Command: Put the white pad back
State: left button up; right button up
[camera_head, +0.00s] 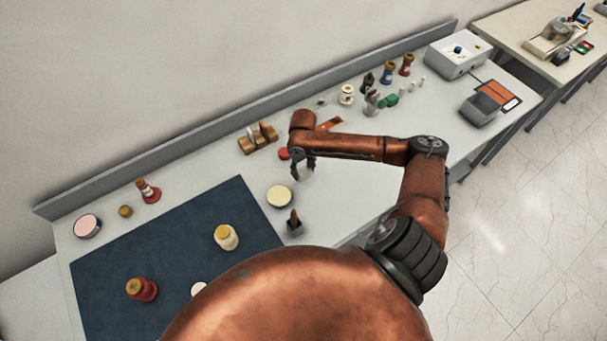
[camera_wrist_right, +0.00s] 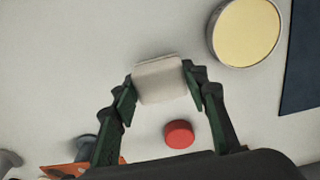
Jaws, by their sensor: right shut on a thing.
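The white pad (camera_wrist_right: 160,80) is a small off-white block with rounded edges. In the right wrist view it sits between the two green-black fingers of my right gripper (camera_wrist_right: 161,92), which is shut on it. In the head view the right gripper (camera_head: 302,166) points down over the white table, and the pad (camera_head: 307,174) shows pale below it. The gap between pad and table is hard to judge. A red disc (camera_wrist_right: 179,134) lies on the table close by the pad; in the head view it is left of the gripper (camera_head: 283,153). My left gripper is not in view.
A wooden block holder (camera_head: 258,139) is behind left. A blue mat (camera_head: 180,250) bears jars. Several bottles and a white box (camera_head: 457,53) line the back right.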

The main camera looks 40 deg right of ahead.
aim_at(304, 175)
notch_tip(304, 175, down, 3)
jog(key=shift+f+p, duration=0.1)
jog(key=shift+p, duration=0.2)
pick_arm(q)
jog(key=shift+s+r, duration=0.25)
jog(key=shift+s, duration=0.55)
pick_arm(e)
jog(key=shift+f, duration=0.15)
jog(key=o, duration=1.1)
pick_arm(q)
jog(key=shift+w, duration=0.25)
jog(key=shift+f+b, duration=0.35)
jog(key=shift+b, duration=0.05)
pick_arm(e)
notch_tip(304, 175, up, 12)
jog(key=shift+r, duration=0.15)
